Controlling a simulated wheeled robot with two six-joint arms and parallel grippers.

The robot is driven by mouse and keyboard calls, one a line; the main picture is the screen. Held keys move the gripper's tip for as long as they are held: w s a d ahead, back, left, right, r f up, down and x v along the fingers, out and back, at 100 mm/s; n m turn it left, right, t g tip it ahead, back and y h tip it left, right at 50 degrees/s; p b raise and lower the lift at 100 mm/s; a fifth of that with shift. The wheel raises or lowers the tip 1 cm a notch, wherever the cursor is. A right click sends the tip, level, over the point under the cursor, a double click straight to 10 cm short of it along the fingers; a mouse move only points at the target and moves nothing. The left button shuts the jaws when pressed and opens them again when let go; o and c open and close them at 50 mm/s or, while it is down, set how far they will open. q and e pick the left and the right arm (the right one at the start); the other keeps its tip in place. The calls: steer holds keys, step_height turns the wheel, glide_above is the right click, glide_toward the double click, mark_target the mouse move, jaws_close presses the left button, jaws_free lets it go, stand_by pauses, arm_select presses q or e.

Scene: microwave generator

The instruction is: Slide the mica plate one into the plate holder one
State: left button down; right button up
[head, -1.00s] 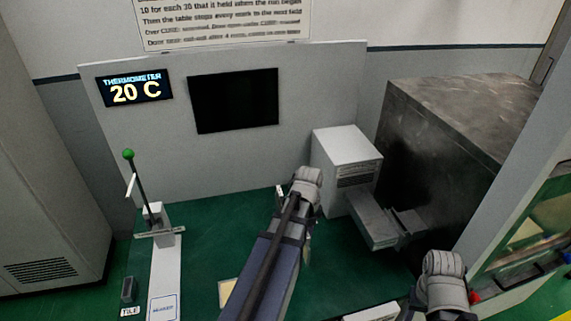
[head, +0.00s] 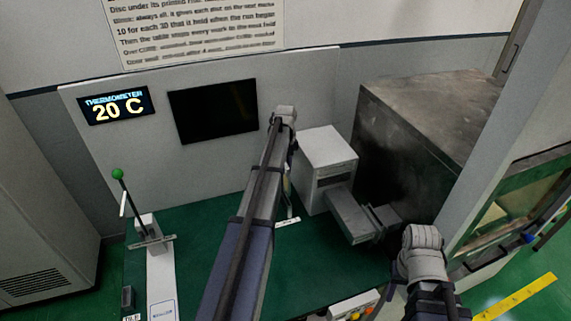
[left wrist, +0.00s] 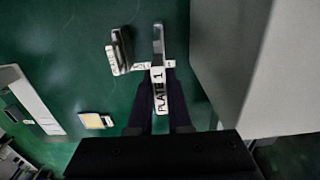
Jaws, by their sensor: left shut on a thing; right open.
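My left gripper (left wrist: 160,72) is shut on the mica plate one (left wrist: 160,90), a slim piece with a white "PLATE 1" label, in the left wrist view. Its grey upper part (left wrist: 158,40) sticks out past the fingertips. Just left of it is a small grey upright piece (left wrist: 118,50) with a white label, perhaps the plate holder one; I cannot tell whether they touch. In the head view my left arm hides the plate and fingers; only the wrist shows by the grey panel. My right gripper (head: 422,240) is open at the lower right, its fingers hardly visible.
A white box with a grey chute (head: 350,215) stands right of my left arm, with a large dark block (head: 425,130) behind. A green-knobbed lever (head: 118,174) is at left. A pale tile (left wrist: 95,120) lies on the green table (head: 325,265).

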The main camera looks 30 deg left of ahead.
mark_target(286, 188)
arm_select(q)
steer(key=shift+f, duration=0.1)
steer(key=shift+d+f+b, duration=0.1)
steer(key=shift+f+b, duration=2.35)
steer(key=shift+b, duration=0.15)
steer(key=shift+f+b, duration=3.45)
steer(key=c, duration=0.8)
jaws_free()
steer(key=shift+o, duration=0.2)
steer(key=shift+r, duration=0.2)
step_height(286, 188, up, 8)
steer(key=p, duration=0.8)
steer(key=shift+f, duration=0.2)
